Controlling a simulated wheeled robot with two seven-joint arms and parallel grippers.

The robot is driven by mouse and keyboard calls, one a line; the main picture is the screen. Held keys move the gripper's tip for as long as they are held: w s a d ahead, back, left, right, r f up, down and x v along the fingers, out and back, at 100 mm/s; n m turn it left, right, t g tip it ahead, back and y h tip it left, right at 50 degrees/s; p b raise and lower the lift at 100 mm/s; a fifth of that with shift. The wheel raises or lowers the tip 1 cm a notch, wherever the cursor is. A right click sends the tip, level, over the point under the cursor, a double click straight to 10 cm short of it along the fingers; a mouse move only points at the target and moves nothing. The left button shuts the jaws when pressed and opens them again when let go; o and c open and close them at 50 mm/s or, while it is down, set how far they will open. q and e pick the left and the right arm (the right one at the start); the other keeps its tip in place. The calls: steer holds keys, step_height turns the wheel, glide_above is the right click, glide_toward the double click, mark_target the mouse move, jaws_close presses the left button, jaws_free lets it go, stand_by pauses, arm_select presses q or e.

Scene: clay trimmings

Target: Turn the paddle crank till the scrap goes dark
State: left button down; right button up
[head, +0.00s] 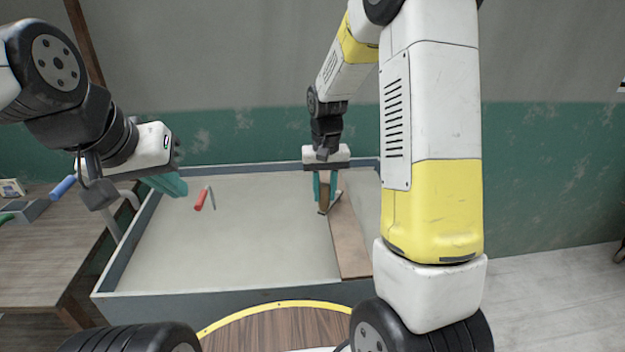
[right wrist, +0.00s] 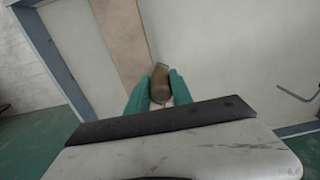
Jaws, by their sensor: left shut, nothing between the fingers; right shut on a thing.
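A crank with a red grip (head: 200,199) and a thin bent grey rod stands over the left part of a large grey-walled trough (head: 220,300); in the right wrist view only a bent grey rod (right wrist: 298,96) shows at the right edge. I cannot make out a paddle or any scrap for certain. My right gripper (head: 324,200) is shut on a brown, rounded piece (right wrist: 161,82) near the trough's back right, beside a brown board; its fingers partly hide the piece. My left gripper (head: 172,186) is shut and empty, left of the red grip and apart from it.
The brown board (head: 348,245) lies along the trough's right side. The trough's pale middle is clear. A wooden table (head: 40,265) at the left holds a blue-handled thing (head: 62,187) and a grey box (head: 28,210). My right arm hides the trough's right edge.

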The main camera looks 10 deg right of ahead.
steer(key=shift+s+d, duration=0.4)
steer(key=shift+d, duration=0.3)
steer(key=shift+s+d, duration=0.4)
steer(key=shift+d, duration=0.3)
steer(key=shift+s+d, duration=0.2)
steer(key=shift+d, duration=1.75)
steer(key=shift+w+d, duration=0.3)
steer(key=shift+d, duration=0.65)
steer(key=shift+w+d, duration=0.25)
steer(key=shift+d, duration=0.65)
steer(key=shift+w+d, duration=1.3)
steer(key=shift+d, duration=0.25)
